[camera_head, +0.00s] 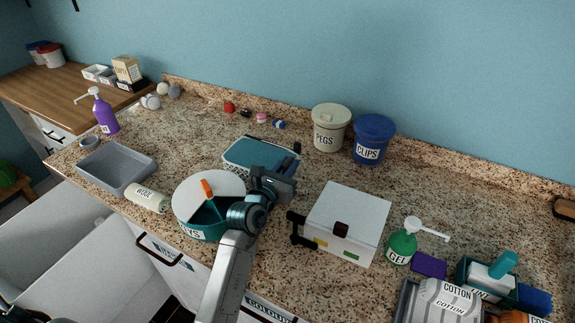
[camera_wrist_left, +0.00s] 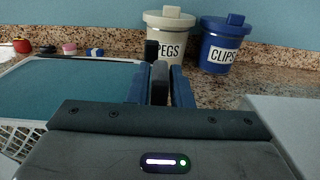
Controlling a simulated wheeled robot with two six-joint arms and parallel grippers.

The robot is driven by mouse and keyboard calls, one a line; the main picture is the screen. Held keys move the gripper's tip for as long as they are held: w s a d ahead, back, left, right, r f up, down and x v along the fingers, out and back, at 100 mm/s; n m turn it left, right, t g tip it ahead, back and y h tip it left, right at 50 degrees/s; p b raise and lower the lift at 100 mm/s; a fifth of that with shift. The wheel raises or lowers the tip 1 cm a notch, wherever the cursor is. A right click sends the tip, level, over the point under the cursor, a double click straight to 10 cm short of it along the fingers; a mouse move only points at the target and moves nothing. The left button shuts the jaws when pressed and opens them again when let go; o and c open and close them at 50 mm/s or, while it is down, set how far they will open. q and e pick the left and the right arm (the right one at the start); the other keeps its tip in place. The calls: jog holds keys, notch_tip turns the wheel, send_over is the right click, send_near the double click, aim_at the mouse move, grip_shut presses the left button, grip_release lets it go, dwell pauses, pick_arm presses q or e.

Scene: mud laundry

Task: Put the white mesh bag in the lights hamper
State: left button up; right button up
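A basket with white mesh sides and a teal top (camera_head: 262,156) stands on the counter behind my left gripper (camera_head: 275,183). In the left wrist view the basket's teal top (camera_wrist_left: 75,85) fills the left side, with white mesh (camera_wrist_left: 22,140) below its rim. The fingers of my left gripper (camera_wrist_left: 159,88) stand closely on both sides of a dark handle bar (camera_wrist_left: 158,80) at the basket's right end and appear shut on it. I cannot make out a separate white mesh bag. No label reading lights is legible. My right gripper is not in view.
A round teal tub (camera_head: 195,226) with a white lid and a white box (camera_head: 350,215) flank my left arm. Pegs (camera_head: 329,130) and clips (camera_head: 371,142) tubs stand behind. A grey tray (camera_head: 118,184) lies left. A green gel bottle (camera_head: 401,246) stands right. Labelled cabinet fronts (camera_head: 265,307) are below.

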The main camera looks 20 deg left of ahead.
pick_arm(q)
jog(key=shift+o, duration=1.4)
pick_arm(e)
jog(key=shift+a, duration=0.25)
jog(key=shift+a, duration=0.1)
